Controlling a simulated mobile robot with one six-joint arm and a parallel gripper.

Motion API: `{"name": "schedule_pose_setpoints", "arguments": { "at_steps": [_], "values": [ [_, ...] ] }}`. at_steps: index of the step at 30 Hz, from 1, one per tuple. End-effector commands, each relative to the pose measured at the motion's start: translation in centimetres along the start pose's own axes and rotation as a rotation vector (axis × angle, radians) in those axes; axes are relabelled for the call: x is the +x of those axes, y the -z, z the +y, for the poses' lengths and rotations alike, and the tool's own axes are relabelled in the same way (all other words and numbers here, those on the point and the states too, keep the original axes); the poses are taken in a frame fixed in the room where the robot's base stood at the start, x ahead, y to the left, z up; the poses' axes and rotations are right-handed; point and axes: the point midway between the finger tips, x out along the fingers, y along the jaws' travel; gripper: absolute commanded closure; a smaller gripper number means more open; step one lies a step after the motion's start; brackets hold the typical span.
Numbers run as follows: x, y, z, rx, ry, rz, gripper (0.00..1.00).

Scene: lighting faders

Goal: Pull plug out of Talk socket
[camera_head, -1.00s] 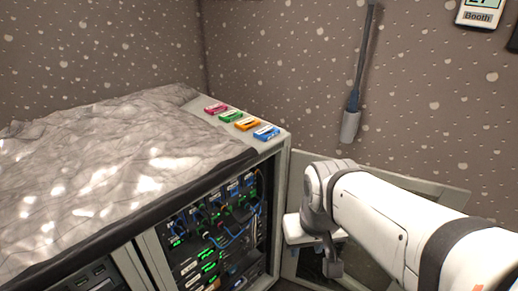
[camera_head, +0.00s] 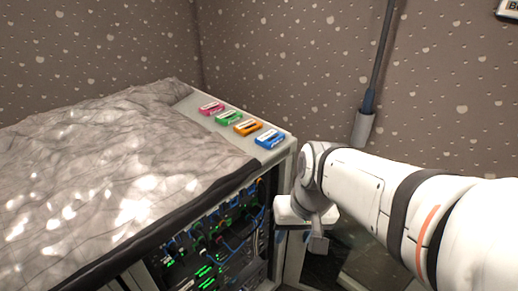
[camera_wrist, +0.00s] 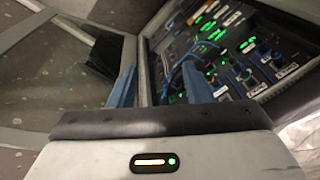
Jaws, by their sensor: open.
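The open equipment rack (camera_head: 215,240) shows in the head view below the draped top, with sockets, plugs, blue cables and green lights. The wrist view shows the rack panel (camera_wrist: 215,35) at an angle, with a row of plugs in sockets (camera_wrist: 265,55) on its right side. The labels are too small to read, so I cannot tell which one is Talk. My gripper (camera_wrist: 160,85) is open and empty, with its two blue fingers apart in front of the rack's side frame. In the head view my gripper (camera_head: 293,237) hangs just right of the rack opening.
An open rack door (camera_head: 365,250) stands right of the rack, behind my arm. A crumpled grey cover (camera_head: 100,170) lies on the cabinet. Pink, green, orange and blue cassettes (camera_head: 238,123) line its edge. A dark pole (camera_head: 380,50) stands against the wall.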

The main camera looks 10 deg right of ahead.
Motion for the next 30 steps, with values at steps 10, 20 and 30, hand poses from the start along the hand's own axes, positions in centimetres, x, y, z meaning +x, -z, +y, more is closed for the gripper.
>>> {"name": "schedule_pose_setpoints", "arguments": {
  "at_steps": [10, 20, 30],
  "values": [
    [6.4, 4.2, -6.5, 0.787, 0.558, -0.434, 0.55],
    [11.2, 15.8, -4.2, 1.553, 1.091, -0.611, 0.55],
    [16.1, 22.1, 3.6, 2.012, 1.413, -0.555, 0.55]
  ]
}}
